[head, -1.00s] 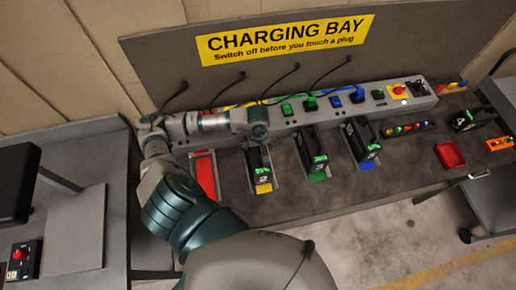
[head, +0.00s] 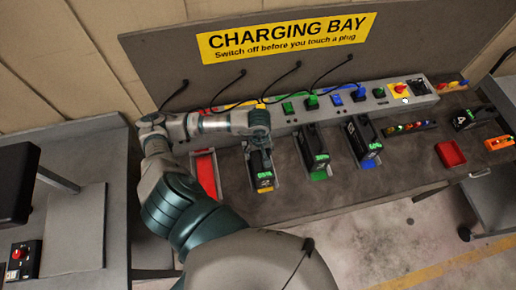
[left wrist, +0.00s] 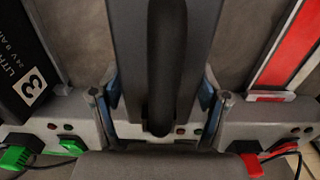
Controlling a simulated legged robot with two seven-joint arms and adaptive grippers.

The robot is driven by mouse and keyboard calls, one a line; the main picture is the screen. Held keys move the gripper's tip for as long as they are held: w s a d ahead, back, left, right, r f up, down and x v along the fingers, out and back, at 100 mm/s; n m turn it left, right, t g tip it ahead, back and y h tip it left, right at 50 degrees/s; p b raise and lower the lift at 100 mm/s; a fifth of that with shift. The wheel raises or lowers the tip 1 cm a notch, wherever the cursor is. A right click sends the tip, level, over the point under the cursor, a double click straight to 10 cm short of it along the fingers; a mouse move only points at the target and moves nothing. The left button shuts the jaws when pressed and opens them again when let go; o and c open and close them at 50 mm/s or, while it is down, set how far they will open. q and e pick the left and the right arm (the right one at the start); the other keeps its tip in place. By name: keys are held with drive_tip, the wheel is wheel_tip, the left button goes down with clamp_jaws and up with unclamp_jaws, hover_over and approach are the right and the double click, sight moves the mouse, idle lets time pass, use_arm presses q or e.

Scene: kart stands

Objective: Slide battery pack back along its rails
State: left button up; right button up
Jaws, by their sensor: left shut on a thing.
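A black battery pack (head: 261,171) with a green display stands in the bay with a yellow front patch. It is between the empty red bay and the green-marked pack. My left gripper (head: 262,144) is over its rear top in the head view, partly hiding it. In the left wrist view the gripper (left wrist: 160,104) has one finger on each side of the pack's dark handle (left wrist: 165,55) and is shut on it. The rails under the pack are mostly hidden. My right gripper is not in view.
Black packs with green (head: 312,150) and blue (head: 362,143) marks stand to the right. The red bay (head: 206,176) at left is empty. A grey socket strip (head: 380,105) with plugs and cables runs behind. A red tray (head: 450,154) lies further right.

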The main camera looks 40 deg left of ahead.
use_arm(q)
drive_tip(key=shift+s+d+f, duration=0.15)
drive_tip(key=shift+s+d, duration=0.7)
drive_tip(key=shift+d, duration=0.25)
drive_tip(key=o, duration=1.8)
drive_tip(key=shift+w+a, duration=0.1)
drive_tip(key=shift+r, duration=0.2)
drive_tip(key=shift+w+r, duration=0.1)
drive_tip(key=shift+r, duration=0.3)
wheel_tip(320, 180, up, 11)
drive_tip(key=shift+f, duration=0.1)
